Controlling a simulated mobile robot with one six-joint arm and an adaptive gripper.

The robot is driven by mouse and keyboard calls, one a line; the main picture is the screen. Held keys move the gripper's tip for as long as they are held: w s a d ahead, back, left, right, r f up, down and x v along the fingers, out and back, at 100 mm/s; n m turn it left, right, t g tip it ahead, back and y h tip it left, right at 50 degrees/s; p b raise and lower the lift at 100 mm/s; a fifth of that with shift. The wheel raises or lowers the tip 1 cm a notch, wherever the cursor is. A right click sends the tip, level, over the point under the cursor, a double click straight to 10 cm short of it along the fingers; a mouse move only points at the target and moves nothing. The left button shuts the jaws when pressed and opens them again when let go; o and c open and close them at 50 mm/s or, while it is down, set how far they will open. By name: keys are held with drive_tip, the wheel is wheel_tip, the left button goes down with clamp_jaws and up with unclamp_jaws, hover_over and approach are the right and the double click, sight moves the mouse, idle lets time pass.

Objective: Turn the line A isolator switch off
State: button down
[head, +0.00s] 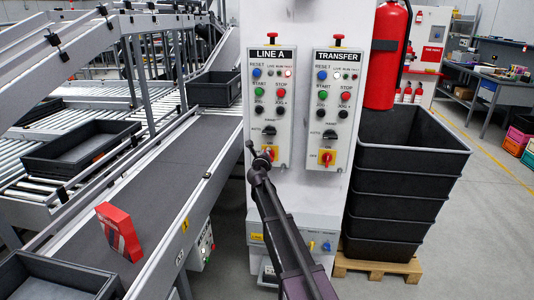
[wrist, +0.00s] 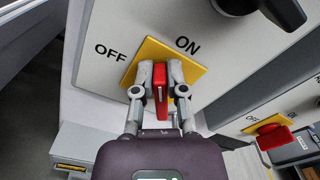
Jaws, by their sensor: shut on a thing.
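The line A isolator switch (head: 271,152) is a red handle on a yellow plate, low on the LINE A panel (head: 270,112) in the head view. My gripper (head: 260,157) is at it and partly hides it. In the wrist view the red handle (wrist: 159,77) stands between the two fingers of my gripper (wrist: 160,88), which are shut on it from both sides. The yellow plate (wrist: 190,69) lies behind the fingers. OFF is printed to its left and ON above it. The handle lies tilted relative to the lettering; its exact setting is hard to tell.
A dark selector knob (head: 269,131) sits just above the switch. The TRANSFER panel (head: 334,112) with its own red-and-yellow switch (head: 326,158) is to the right. Stacked black crates (head: 405,160) stand right of the column, and a conveyor (head: 165,175) runs on the left.

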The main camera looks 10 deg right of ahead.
drive_tip(key=n, duration=0.3)
drive_tip(key=f+n, duration=0.1)
drive_tip(key=n, duration=0.1)
drive_tip(key=shift+w+a+n+b, duration=0.15)
drive_tip(key=shift+w+n+b, duration=0.15)
drive_tip(key=shift+w+b, duration=0.1)
drive_tip(key=n, duration=0.3)
drive_tip(key=n+b, duration=0.1)
drive_tip(key=n, duration=0.1)
drive_tip(key=shift+w+a+f, duration=0.1)
drive_tip(key=shift+f, duration=0.25)
drive_tip(key=shift+n, duration=0.3)
drive_tip(key=c, duration=0.7)
unclamp_jaws()
drive_tip(key=shift+r, duration=0.1)
drive_tip(key=shift+f, duration=0.25)
drive_tip(key=shift+s, duration=0.25)
